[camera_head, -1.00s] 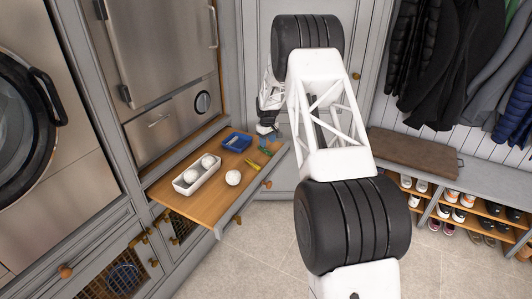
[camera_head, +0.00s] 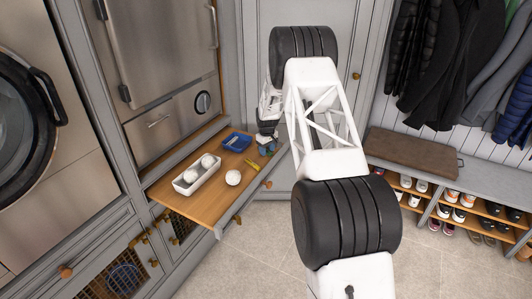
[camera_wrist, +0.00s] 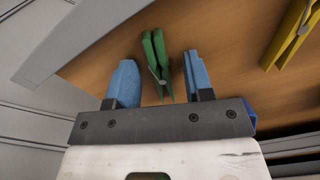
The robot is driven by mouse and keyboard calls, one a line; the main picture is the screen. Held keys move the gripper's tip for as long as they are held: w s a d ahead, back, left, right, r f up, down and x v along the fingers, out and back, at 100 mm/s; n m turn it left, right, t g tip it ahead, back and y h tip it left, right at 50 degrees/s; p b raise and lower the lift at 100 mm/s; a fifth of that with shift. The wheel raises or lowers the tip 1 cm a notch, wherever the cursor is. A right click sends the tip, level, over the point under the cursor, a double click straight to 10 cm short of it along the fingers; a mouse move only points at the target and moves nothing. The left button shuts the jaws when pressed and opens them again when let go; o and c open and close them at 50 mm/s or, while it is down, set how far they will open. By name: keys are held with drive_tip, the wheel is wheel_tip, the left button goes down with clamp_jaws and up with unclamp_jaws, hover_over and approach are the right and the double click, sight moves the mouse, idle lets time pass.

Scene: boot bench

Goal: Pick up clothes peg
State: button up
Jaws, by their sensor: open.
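A green clothes peg (camera_wrist: 156,62) lies on the wooden pull-out board (camera_wrist: 221,68) in the wrist view, between the blue fingertips of my gripper (camera_wrist: 158,82). My gripper is open, with a finger on each side of the peg and clear gaps to it. A yellow clothes peg (camera_wrist: 291,36) lies to the right in the wrist view. It also shows on the board in the head view (camera_head: 251,163). In the head view my gripper (camera_head: 267,147) is at the board's far right corner, and the green peg cannot be made out there.
On the board (camera_head: 200,206) stand a white tray (camera_head: 190,184) with white balls, a loose white ball (camera_head: 233,177) and a blue tray (camera_head: 236,142). Cabinet fronts border the board at left and back. A bench with shoe shelves (camera_head: 440,205) stands at right.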

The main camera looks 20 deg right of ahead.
drive_tip(key=shift+c, duration=0.3)
clamp_jaws()
drive_tip(key=shift+r, duration=0.2)
drive_tip(key=shift+r, duration=0.55)
drive_tip(key=shift+s+r, duration=0.2)
drive_tip(key=shift+r, duration=0.35)
drive_tip(key=shift+s+r, duration=0.15)
drive_tip(key=shift+r, duration=0.4)
drive_tip(key=s+a+r, duration=0.1)
drive_tip(key=s+a, duration=0.1)
drive_tip(key=s, duration=1.3)
drive_tip(key=shift+r, duration=0.15)
drive_tip(key=shift+a, duration=0.1)
